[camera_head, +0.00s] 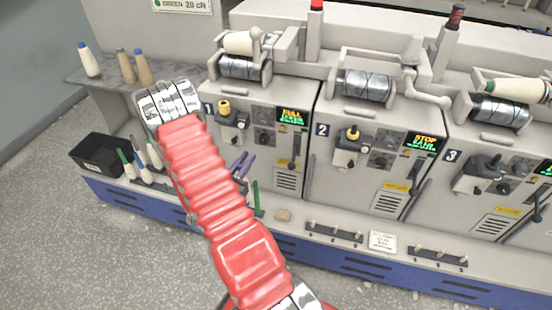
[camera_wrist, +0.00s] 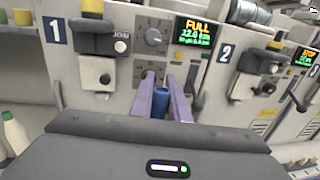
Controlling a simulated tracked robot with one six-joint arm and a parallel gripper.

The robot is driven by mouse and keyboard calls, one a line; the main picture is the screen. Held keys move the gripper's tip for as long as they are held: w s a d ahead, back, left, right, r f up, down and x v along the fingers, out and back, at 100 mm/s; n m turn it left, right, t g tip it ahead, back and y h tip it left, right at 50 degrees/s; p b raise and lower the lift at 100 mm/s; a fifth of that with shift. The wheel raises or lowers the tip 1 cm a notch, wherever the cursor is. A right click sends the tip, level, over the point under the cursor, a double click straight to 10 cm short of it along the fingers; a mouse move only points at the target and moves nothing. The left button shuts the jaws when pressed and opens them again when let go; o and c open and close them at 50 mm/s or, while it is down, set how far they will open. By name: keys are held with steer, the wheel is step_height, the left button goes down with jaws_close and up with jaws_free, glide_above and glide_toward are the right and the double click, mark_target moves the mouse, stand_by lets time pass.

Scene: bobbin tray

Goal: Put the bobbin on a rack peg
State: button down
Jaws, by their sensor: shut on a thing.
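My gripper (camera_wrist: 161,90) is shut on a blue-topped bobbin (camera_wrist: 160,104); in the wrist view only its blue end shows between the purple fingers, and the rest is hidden. In the head view my gripper (camera_head: 241,165) is mostly behind my red arm, in front of machine unit 1, and the bobbin cannot be made out. A dark rack (camera_head: 334,234) with short pale pegs lies on the front ledge below unit 2. A similar peg rack (camera_head: 439,257) lies below unit 3. Both show bare pegs.
At the left end of the ledge stand several white bobbins (camera_head: 141,172) beside a black bin (camera_head: 98,154). A green object (camera_head: 257,199), a small tan piece (camera_head: 283,215) and a white label (camera_head: 382,242) are along the ledge. Machine unit 2 (camera_head: 363,150) rises behind it.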

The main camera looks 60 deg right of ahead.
steer(key=w+a+r+n+t+y, duration=0.1)
steer(key=w+a+n+t+y, duration=0.2)
steer(key=w+a, duration=0.55)
steer(key=w+a+n+t, duration=0.3)
steer(key=w+a+t, duration=0.25)
steer(key=a, duration=0.65)
steer(key=w+a+r+n+t+y, duration=0.1)
steer(key=a+n+t+y, duration=0.4)
steer(key=a, duration=1.6)
steer(key=shift+w+a+r+t+y, duration=0.15)
steer(key=shift+w+a+t+y, duration=0.25)
steer(key=shift+w+t+y, duration=0.2)
steer(key=shift+w, duration=0.2)
